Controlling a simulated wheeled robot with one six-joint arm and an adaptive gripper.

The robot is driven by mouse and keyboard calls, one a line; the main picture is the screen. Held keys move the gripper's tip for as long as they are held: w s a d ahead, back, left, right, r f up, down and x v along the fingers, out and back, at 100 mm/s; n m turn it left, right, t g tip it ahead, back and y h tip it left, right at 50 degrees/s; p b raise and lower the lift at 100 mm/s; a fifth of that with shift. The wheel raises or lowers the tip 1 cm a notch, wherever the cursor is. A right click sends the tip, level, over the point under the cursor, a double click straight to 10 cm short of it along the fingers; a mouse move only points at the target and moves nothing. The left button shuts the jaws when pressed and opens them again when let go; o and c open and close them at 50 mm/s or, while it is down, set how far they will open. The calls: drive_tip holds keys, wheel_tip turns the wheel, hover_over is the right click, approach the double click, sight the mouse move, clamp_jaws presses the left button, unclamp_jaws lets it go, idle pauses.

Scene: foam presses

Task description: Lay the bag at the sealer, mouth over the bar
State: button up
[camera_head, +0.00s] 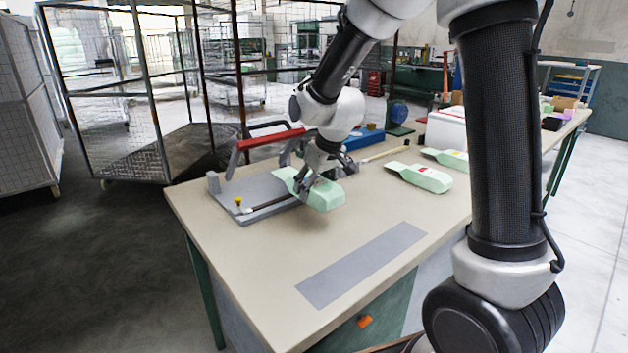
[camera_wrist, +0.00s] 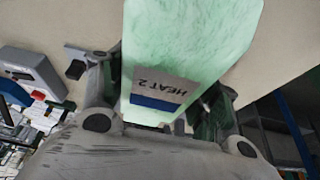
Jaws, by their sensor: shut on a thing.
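My gripper (camera_head: 314,181) is shut on a pale green bag (camera_head: 326,196) at the sealer. The bag also fills the upper middle of the wrist view (camera_wrist: 190,50), between the two fingers, with a grey and blue label reading "HEAT 2". The sealer (camera_head: 262,190) is a grey plate with a dark bar across it and a raised red-handled arm (camera_head: 270,138). In the head view the bag's narrow end lies over the sealer plate near the bar. Its wide end reaches right, over the table. My gripper hides part of the bag, and I cannot tell whether it touches the plate.
Two more green bags (camera_head: 420,177) lie to the right on the table (camera_head: 270,265). A blue tray (camera_head: 364,139), a wooden-handled tool (camera_head: 386,153) and a white box (camera_head: 446,130) are behind. A grey strip (camera_head: 362,264) marks the front; the surface around it is clear.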

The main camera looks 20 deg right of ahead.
drive_tip(key=shift+f, duration=3.75)
drive_tip(key=o, duration=1.1)
drive_tip(key=shift+r, duration=0.15)
